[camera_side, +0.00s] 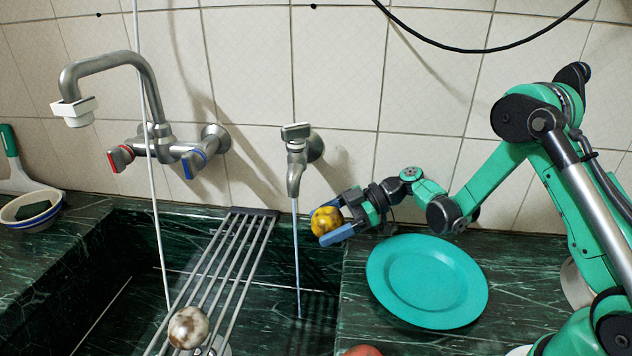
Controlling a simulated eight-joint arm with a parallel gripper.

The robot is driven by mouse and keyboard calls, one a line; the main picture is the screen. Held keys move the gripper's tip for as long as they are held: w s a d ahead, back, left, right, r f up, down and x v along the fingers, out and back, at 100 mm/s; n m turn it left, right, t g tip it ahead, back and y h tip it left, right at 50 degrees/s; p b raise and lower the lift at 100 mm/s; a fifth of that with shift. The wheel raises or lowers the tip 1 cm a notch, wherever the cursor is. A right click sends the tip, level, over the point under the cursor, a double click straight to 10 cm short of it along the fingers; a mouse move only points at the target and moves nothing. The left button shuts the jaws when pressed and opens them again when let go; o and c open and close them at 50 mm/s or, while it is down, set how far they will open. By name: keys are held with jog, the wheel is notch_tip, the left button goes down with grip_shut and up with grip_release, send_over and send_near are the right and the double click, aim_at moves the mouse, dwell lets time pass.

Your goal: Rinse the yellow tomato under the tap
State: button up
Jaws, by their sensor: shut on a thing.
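The yellow tomato (324,220) is held in my gripper (333,226), whose blue fingers are shut on it. It is in the air just right of the small tap (296,155) on the tiled wall. A thin stream of water (296,255) runs straight down from that tap into the dark green sink (320,305). The tomato is close to the right of the stream, below the spout. I cannot tell whether water touches it.
A turquoise plate (427,280) lies on the counter right of the sink. A metal rack (222,270) crosses the sink, with a mottled round object (188,327) at its near end. A larger mixer tap (155,105) is at left, near a bowl (32,210). A reddish object (362,350) shows at the bottom edge.

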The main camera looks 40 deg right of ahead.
jog(key=shift+w+a+f, duration=0.25)
jog(key=shift+w+a, duration=0.35)
jog(key=shift+a, duration=0.15)
jog(key=shift+w+a+f, duration=0.2)
jog(key=shift+w+a, duration=0.45)
jog(key=shift+a, duration=0.05)
jog(key=shift+w+a+f, duration=0.25)
jog(key=shift+w+a, duration=0.35)
jog(key=shift+a, duration=0.15)
jog(key=shift+d, duration=0.25)
jog(key=shift+d, duration=0.15)
jog(key=shift+a, duration=0.4)
jog(key=shift+d, duration=0.1)
jog(key=shift+d, duration=0.3)
